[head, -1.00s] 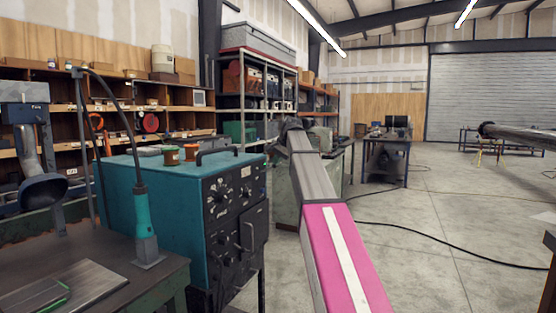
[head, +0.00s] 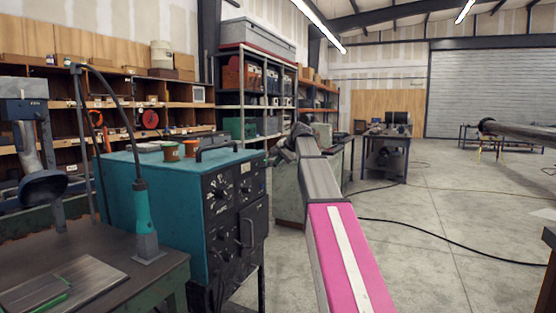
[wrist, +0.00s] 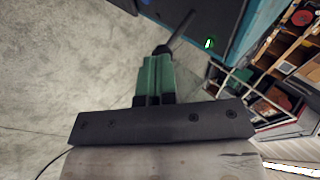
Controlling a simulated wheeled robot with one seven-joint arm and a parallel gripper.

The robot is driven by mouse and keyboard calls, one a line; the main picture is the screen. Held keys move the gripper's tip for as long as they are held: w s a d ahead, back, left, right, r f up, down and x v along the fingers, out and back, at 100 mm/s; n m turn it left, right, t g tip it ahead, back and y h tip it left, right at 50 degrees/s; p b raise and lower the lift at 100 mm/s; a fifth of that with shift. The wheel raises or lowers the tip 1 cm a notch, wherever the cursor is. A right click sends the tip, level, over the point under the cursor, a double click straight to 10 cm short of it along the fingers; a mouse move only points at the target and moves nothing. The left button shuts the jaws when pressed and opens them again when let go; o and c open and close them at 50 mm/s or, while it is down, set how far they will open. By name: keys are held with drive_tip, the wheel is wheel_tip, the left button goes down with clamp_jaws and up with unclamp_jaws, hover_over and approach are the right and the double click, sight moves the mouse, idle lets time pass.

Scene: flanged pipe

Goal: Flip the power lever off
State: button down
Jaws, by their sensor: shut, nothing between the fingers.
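A teal cabinet (head: 155,195) with a dark front panel (head: 235,215) stands left of my arm in the head view. I cannot pick out the power lever for sure in the head view. In the wrist view the dark panel (wrist: 222,20) shows at the top, with a small lit green spot (wrist: 209,43). A dark rod (wrist: 182,30), possibly the lever, slants in front of it. My gripper (wrist: 156,58), with green fingers, is shut by the rod's near end; I cannot tell whether they touch.
A workbench (head: 110,270) with a flexible lamp (head: 141,205) stands at the left front. Shelves (head: 260,90) line the back wall. A black cable (head: 450,248) lies on the open concrete floor (head: 420,215) at the right.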

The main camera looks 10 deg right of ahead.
drive_tip(key=shift+d+f+t+y, duration=0.5)
drive_tip(key=shift+f+t+y, duration=1.5)
drive_tip(key=shift+f+y, duration=0.55)
drive_tip(key=v, duration=1.4)
drive_tip(key=shift+s+a+m, duration=0.3)
drive_tip(key=shift+a+m, duration=0.05)
drive_tip(key=shift+m, duration=0.05)
drive_tip(key=shift+r, duration=0.1)
